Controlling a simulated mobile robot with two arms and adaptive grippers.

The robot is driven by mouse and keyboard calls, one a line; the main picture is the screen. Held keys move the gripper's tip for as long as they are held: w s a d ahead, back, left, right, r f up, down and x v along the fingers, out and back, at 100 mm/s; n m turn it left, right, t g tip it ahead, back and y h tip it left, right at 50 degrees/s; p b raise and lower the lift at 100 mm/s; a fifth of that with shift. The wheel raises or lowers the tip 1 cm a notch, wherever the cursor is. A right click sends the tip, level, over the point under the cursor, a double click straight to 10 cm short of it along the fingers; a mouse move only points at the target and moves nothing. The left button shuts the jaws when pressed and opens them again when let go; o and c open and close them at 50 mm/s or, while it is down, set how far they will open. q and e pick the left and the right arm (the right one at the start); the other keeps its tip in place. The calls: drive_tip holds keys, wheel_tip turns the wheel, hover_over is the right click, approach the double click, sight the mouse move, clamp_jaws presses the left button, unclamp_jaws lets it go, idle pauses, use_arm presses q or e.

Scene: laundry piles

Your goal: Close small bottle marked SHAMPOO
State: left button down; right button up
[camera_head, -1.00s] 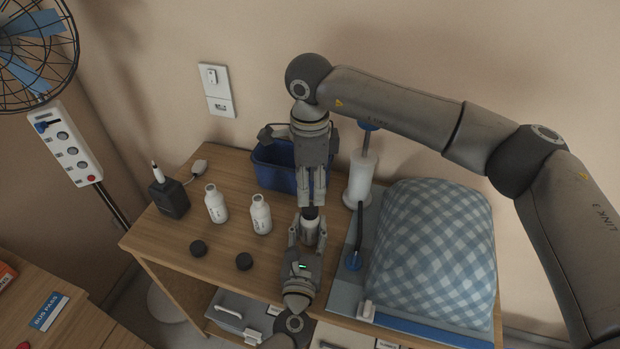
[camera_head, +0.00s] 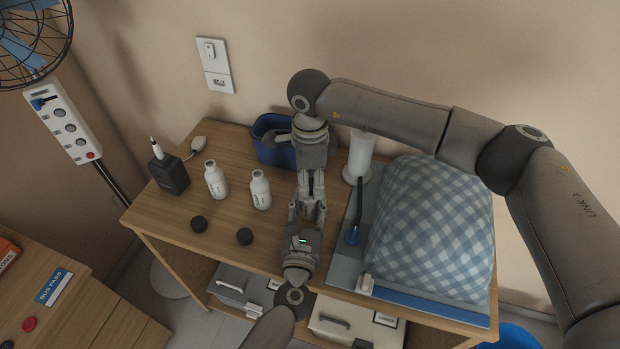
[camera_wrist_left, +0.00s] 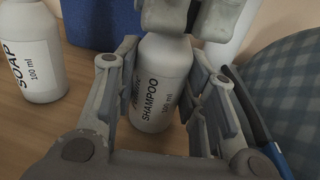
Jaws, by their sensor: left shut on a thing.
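The small white bottle marked SHAMPOO (camera_wrist_left: 160,85) stands upright in the left wrist view, between the fingers of my left gripper (camera_wrist_left: 165,110). In the head view my left gripper (camera_head: 308,212) reaches in from the front of the table, shut on the bottle, which it mostly hides. My right gripper (camera_head: 313,192) points down from above, its fingertips at the bottle's top. In the left wrist view its two fingers (camera_wrist_left: 190,18) cover the bottle's mouth, so I cannot tell whether a cap is there.
Two open white bottles (camera_head: 216,180) (camera_head: 260,190) stand left of the grippers; one shows SOAP (camera_wrist_left: 32,55) in the wrist view. A blue bin (camera_head: 268,148) is behind. A checked cushion (camera_head: 430,230) and a white holder (camera_head: 360,155) are on the right.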

clamp_jaws()
drive_tip(key=o, duration=0.5)
unclamp_jaws()
wheel_tip(320, 180, up, 12)
drive_tip(key=shift+r, duration=0.1)
use_arm(q)
drive_tip(key=c, duration=0.8)
unclamp_jaws()
